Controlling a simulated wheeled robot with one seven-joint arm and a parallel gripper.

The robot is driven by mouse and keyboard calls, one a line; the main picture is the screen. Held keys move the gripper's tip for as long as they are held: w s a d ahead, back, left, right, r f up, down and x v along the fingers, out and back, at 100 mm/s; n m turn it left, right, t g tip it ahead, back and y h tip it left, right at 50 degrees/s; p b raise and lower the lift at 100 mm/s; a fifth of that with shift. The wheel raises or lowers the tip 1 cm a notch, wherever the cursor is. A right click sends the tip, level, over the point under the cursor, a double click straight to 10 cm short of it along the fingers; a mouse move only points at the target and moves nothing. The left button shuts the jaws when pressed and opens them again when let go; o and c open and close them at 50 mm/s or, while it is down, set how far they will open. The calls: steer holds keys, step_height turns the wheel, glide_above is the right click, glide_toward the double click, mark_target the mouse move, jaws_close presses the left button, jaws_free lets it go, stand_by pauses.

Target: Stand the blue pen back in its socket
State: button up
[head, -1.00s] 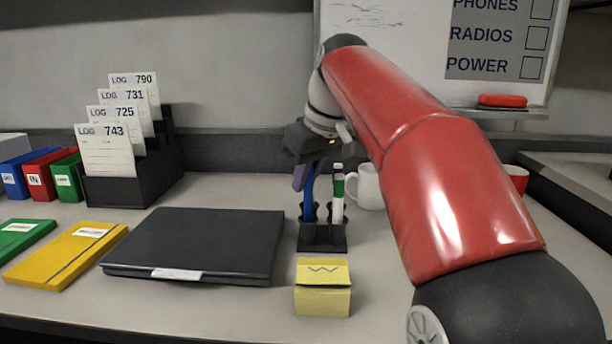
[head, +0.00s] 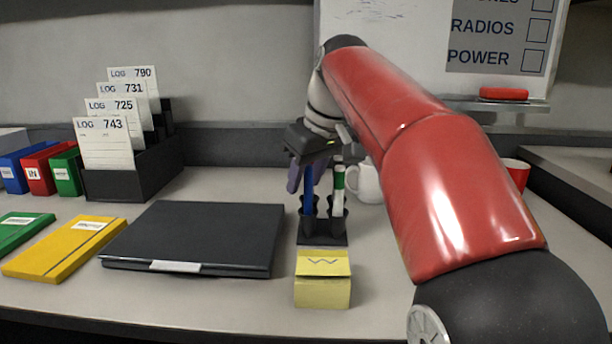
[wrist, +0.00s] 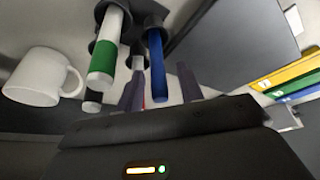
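The blue pen (head: 308,188) stands nearly upright with its lower end in the front-left socket of the black pen holder (head: 322,240). In the wrist view the blue pen (wrist: 157,68) rises from the dark socket ring. My gripper (wrist: 160,80) is open, its two purple-grey fingers on either side of the pen with a gap showing at each side. A white marker with a green band (head: 339,185) stands in the socket to the right.
A white mug (head: 367,183) stands behind and right of the holder, partly hidden by my arm. A yellow note pad (head: 323,292) lies in front of the holder. A closed black laptop-like case (head: 195,238) lies to the left. A whiteboard ledge (head: 490,104) is behind.

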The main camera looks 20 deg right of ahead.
steer(key=p+v, duration=0.2)
steer(key=v, duration=0.5)
steer(key=shift+s+r, duration=0.15)
steer(key=shift+r, duration=0.2)
